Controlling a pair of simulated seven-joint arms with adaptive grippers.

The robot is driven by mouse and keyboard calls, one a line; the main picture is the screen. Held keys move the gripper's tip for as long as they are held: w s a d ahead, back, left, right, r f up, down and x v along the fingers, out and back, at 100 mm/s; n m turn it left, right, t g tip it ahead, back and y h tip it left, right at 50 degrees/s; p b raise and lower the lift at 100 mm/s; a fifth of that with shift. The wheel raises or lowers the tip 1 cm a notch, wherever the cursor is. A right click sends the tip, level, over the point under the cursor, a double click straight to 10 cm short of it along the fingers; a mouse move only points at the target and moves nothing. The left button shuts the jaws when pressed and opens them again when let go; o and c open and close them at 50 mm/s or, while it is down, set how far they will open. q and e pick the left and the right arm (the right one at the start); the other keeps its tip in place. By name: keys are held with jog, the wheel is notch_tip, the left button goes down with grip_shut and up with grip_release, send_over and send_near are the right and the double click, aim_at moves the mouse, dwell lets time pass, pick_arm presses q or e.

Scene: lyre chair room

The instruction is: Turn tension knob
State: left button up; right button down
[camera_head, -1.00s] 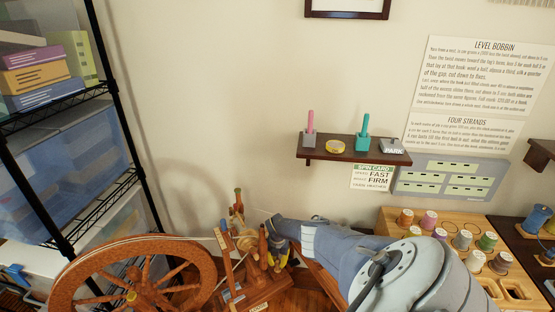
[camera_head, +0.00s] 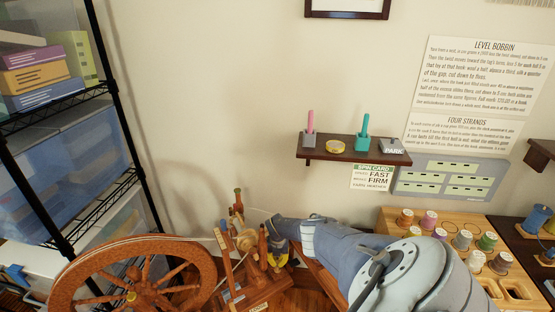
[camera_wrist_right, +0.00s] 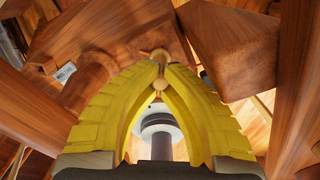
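The wooden spinning wheel stands at the bottom of the head view, with its large spoked wheel (camera_head: 133,296) at left and its upright bobbin and flyer part (camera_head: 245,240) beside my right gripper. My right gripper (camera_head: 277,247) is at the wooden posts, its arm coming in from the right. In the right wrist view, its yellow fingers (camera_wrist_right: 160,68) converge to a narrow gap around a small rounded wooden knob (camera_wrist_right: 159,84), which looks like the tension knob. The fingers partly hide the knob. My left gripper is not in view.
A wire shelf (camera_head: 75,225) with boxes and bins stands at left. A small wall shelf (camera_head: 350,155) holds pink and teal items. A wooden rack (camera_head: 392,222) of thread spools stands at right. Wooden posts crowd the right gripper.

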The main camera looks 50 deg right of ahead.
aim_at(277, 262)
jog(key=c, duration=1.6)
grip_release()
jog(key=shift+a, duration=0.1)
jog(key=shift+o, duration=0.2)
jog(key=shift+r, duration=0.1)
jog(key=shift+r, duration=0.7)
notch_tip(277, 262, up, 10)
jog(key=shift+r, duration=0.15)
